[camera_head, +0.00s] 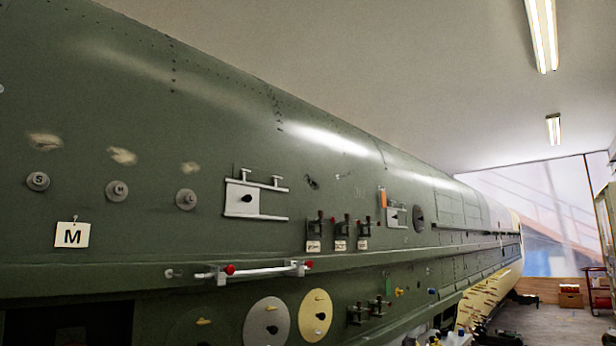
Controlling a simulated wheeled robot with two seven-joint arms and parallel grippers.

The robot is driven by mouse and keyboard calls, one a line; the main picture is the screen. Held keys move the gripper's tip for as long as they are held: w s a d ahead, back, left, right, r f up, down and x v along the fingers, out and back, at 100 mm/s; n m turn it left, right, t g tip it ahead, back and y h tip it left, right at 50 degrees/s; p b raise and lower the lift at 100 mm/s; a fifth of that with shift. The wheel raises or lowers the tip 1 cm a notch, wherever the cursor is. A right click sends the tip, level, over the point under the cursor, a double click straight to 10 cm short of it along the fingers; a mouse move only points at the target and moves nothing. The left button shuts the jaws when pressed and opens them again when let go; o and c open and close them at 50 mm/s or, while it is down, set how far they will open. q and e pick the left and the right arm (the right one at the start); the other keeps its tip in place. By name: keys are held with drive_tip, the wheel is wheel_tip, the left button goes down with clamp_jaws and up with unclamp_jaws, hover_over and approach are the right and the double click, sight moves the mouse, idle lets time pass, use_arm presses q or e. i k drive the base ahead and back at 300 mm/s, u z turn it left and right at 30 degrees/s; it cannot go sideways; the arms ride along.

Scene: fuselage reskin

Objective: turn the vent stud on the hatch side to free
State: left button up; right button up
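Three round grey studs sit in a row on the green fuselage skin at the left. The left stud (38,181) has a letter that looks like S. The middle stud (117,190) has a letter too small to read surely, and the right stud (186,199) has a dark centre. I cannot tell which one is the vent stud, or its turned position. Neither of my grippers shows in the head view.
A white bar with red ends (264,270) projects along the lower ledge. Small dark clamps (341,229) with tags stand right of it. Grey (266,331) and yellow (315,316) discs lie below. Floor is open at far right.

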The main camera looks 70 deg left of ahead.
sight(243, 171)
drive_tip(key=i, duration=0.3)
drive_tip(key=u, duration=3.05)
